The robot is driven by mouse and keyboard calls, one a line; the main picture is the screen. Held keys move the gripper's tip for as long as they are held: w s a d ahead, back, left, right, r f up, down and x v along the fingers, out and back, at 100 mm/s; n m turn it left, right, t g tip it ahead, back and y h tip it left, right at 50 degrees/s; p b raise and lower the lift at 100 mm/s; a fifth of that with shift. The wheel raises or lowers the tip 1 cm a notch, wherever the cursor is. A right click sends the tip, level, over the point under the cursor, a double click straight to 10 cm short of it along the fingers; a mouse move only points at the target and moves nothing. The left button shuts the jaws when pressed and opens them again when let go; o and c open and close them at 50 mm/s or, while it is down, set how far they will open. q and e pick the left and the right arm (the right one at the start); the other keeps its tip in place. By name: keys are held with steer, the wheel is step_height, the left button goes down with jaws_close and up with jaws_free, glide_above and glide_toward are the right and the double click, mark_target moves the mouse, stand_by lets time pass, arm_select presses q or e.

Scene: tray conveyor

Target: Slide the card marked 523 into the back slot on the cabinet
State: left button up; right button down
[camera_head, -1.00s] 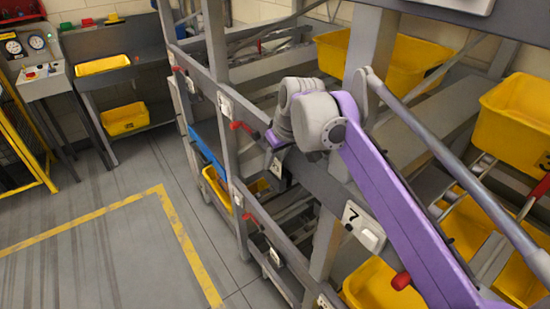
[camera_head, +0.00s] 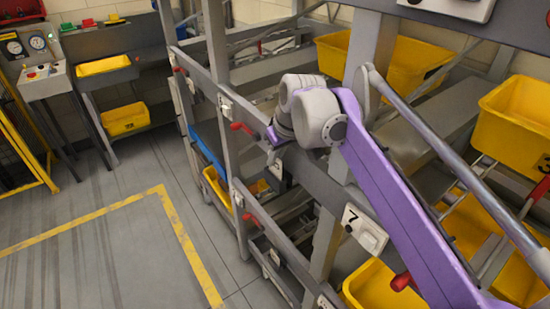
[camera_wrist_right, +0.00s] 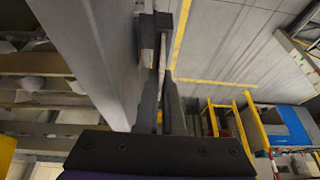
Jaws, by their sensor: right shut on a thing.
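My right gripper (camera_wrist_right: 162,105) shows in the right wrist view with its two dark fingers close together. It is shut on a thin pale card (camera_wrist_right: 161,58), seen edge-on, so no number can be read. A dark block (camera_wrist_right: 154,25) on the side of a grey beam is close beyond the fingertips; I cannot tell whether the card touches it. In the head view the fingers are small and mostly hidden below my grey wrist, in front of the rack's beam. I cannot tell which part is the cabinet's back slot. My left gripper is not in view.
The grey rack (camera_head: 214,45) has red levers (camera_head: 242,127), a plate marked 7 (camera_head: 351,217) and several yellow bins (camera_head: 400,66). A console with gauges (camera_head: 43,77) stands at the back left. The floor (camera_head: 100,245) on the left is clear.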

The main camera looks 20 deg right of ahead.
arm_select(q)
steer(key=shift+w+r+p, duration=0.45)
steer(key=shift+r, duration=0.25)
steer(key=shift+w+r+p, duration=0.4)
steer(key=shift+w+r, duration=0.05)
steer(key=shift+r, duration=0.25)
arm_select(e)
steer(key=shift+r, duration=2.05)
steer(key=shift+r, duration=1.95)
